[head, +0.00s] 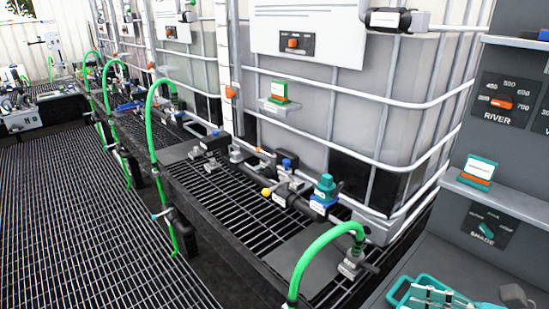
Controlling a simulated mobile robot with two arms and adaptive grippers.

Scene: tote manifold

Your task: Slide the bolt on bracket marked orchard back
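No bracket that I can read as marked orchard shows in the head view, and I cannot pick out its bolt. Small fittings that I cannot identify sit on the tote frame: an orange one (231,92) on the upright bar and a dark one with a white label (397,19) on the top rail. Valves with small white labels, too small to read, sit along the dark pipe, including one with a blue and teal top (325,190). Neither of my grippers is in view.
White caged totes (340,105) stand on a black grated rack (215,185). Green hoses (325,238) arch over its front edge. At right are a grey panel with a dial marked RIVER (503,103), one marked SHADE (487,231), and a teal tray (398,291). The floor grating (80,215) at left is clear.

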